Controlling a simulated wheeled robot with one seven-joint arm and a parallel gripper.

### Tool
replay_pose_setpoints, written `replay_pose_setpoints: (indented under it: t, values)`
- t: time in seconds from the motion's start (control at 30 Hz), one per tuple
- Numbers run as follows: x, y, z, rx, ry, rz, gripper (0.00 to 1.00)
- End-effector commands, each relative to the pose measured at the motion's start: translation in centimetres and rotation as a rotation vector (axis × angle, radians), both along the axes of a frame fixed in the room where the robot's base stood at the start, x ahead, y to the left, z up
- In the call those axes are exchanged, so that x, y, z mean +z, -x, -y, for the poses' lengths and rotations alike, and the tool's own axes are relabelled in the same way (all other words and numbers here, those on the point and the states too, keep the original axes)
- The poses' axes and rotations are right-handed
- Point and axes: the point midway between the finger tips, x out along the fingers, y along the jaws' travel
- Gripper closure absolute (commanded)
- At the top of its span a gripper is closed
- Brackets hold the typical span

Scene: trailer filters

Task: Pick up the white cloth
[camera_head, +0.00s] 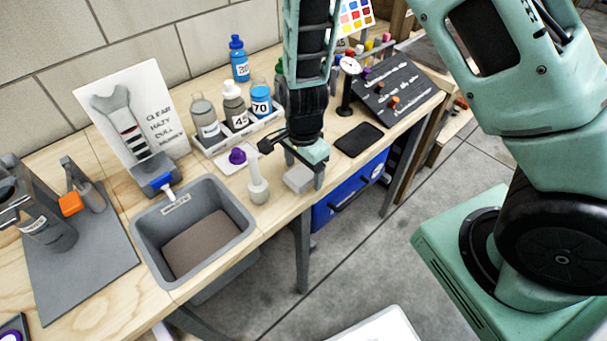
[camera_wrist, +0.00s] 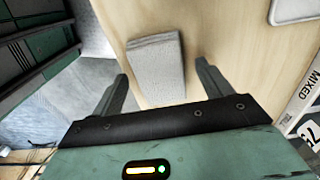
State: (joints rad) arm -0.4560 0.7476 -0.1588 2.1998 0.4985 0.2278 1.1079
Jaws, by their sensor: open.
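The white cloth (camera_head: 298,179) is a small, pale, folded block lying on the wooden bench near its front edge. In the wrist view the cloth (camera_wrist: 156,66) lies flat, ahead of and between my fingers. My gripper (camera_head: 304,172) is directly above the cloth in the head view and partly hides it. In the wrist view my gripper (camera_wrist: 160,82) is open, with a finger on each side and nothing held between them. I cannot tell the exact height of the fingertips above the cloth.
A white bottle with a thin neck (camera_head: 258,188) stands just left of the cloth. A dark flat pad (camera_head: 359,139) lies to the right. A bottle tray (camera_head: 236,134) is behind, and a grey sink (camera_head: 139,237) is at left. The bench edge drops to the floor in front.

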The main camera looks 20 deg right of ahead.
Motion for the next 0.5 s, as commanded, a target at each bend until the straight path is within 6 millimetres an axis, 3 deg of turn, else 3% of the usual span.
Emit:
replay_pose_setpoints:
  t: [0.1,0.27,0.3,0.5]
  values:
    - [0.04,-0.01,0.0,0.0,0.0,0.0,0.22]
    - [0.05,-0.01,0.01,0.0,0.0,0.0,0.66]
    - [0.05,-0.01,0.01,0.0,0.0,0.0,0.7]
    - [0.07,-0.01,0.01,0.0,0.0,0.001,0.74]
